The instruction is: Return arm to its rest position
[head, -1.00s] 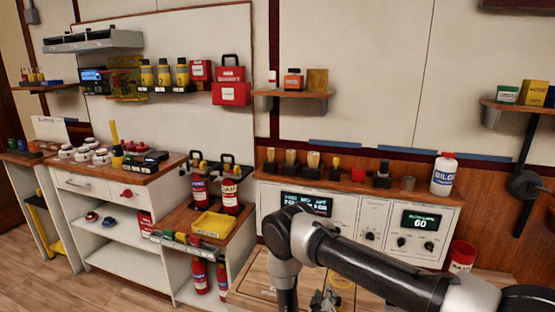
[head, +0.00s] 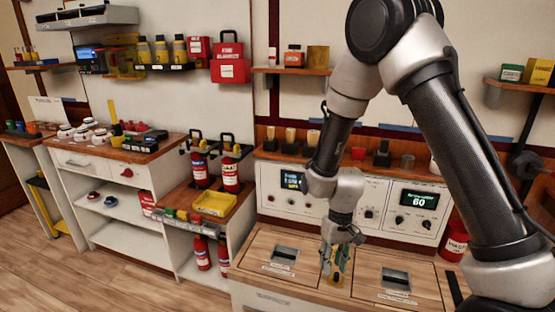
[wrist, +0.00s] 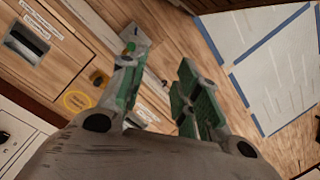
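My gripper (head: 339,262) hangs pointing down in front of the grey control panel, above the wooden cabinet top (head: 262,248). My arm is bent, with its elbow raised high at the top of the head view. In the wrist view my gripper (wrist: 155,90) shows two green-padded fingers standing apart with nothing between them. Wooden boards and floor show beyond the fingertips. A yellow ring (wrist: 79,101) lies on the wood to the left of the fingers.
The control panel (head: 350,203) with two displays stands close behind my gripper. A red can (head: 455,240) stands right of it. A yellow tray (head: 215,203) and fire extinguishers (head: 231,174) are to the left. Blue-taped pale panels (wrist: 265,60) show in the wrist view.

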